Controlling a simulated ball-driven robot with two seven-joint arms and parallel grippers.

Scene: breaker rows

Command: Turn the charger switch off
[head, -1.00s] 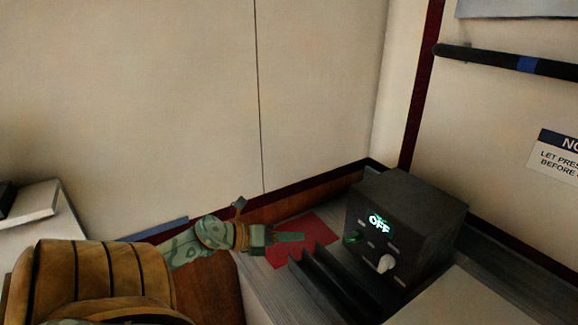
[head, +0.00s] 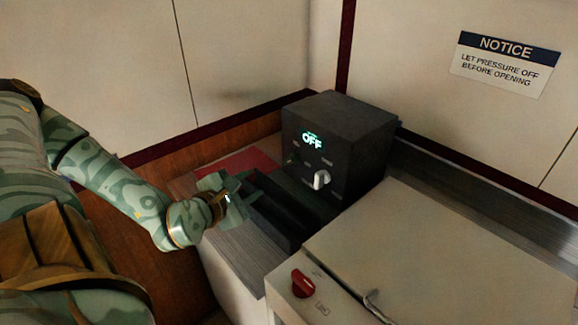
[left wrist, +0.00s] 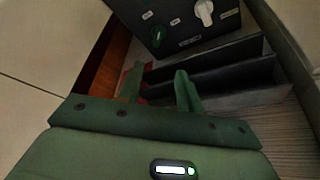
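The dark box (head: 345,135) stands at the back of the counter, its lit display (head: 312,141) reading OFF. A small green switch (head: 292,160) and a white knob (head: 321,179) are on its front. The green switch (left wrist: 156,36) and white knob (left wrist: 204,13) also show at the top of the left wrist view. I cannot tell from the labels which is the charger switch. My left gripper (head: 238,196) is in front and left of the box. In the left wrist view its fingers (left wrist: 159,84) are apart, with nothing between them, short of the green switch. My right gripper is out of view.
Black upright plates (head: 280,208) stand in front of the box, close to my left gripper. A red mat (head: 243,165) lies on the counter behind the gripper. A pale cabinet (head: 440,250) with a red knob (head: 303,284) and a handle (head: 376,307) is at right.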

